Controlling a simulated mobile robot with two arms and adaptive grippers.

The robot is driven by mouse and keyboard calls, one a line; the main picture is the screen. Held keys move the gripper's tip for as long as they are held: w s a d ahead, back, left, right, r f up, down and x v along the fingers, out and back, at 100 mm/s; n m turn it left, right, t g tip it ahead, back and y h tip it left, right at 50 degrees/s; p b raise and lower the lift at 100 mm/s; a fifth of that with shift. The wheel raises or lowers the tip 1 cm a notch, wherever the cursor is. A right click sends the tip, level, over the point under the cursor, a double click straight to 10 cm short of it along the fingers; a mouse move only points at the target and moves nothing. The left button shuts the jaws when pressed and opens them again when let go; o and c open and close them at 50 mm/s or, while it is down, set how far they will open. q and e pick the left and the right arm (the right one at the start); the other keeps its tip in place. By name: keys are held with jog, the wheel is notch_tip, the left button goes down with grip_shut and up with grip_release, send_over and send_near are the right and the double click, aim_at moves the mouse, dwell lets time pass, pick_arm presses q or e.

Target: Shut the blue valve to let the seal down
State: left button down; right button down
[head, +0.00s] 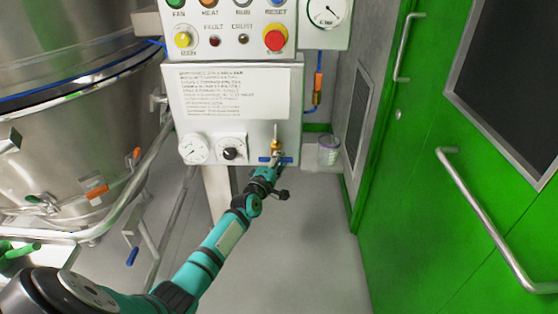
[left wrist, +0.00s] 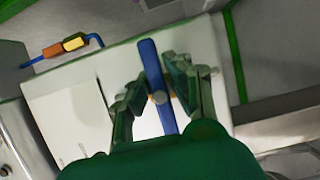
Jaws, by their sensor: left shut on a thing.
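The blue valve handle (head: 287,160) sits at the lower right of the white panel box, below a brass fitting (head: 276,146). It lies roughly level across in the head view. In the left wrist view the blue handle (left wrist: 151,58) runs between the fingers, with a pale round pivot at its middle. My left gripper (head: 274,167) is at the handle, and it also shows in the left wrist view (left wrist: 159,88) with a finger on each side, shut on the handle. The gripper hides part of the handle in the head view. My right gripper is not in view.
The panel box (head: 215,120) carries a pressure gauge (head: 194,149) and a black knob (head: 230,153). A red emergency button (head: 275,38) is above. A steel vessel (head: 80,140) stands left, a green door (head: 450,200) right. The floor between is clear.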

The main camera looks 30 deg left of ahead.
pick_arm(q)
jog(key=c, duration=1.2)
grip_release()
jog(key=shift+a+r, duration=0.1)
jog(key=shift+r, duration=0.2)
jog(key=shift+f, duration=0.1)
jog(key=s+d, duration=0.2)
jog(key=s, duration=1)
jog(key=shift+w+f, duration=0.1)
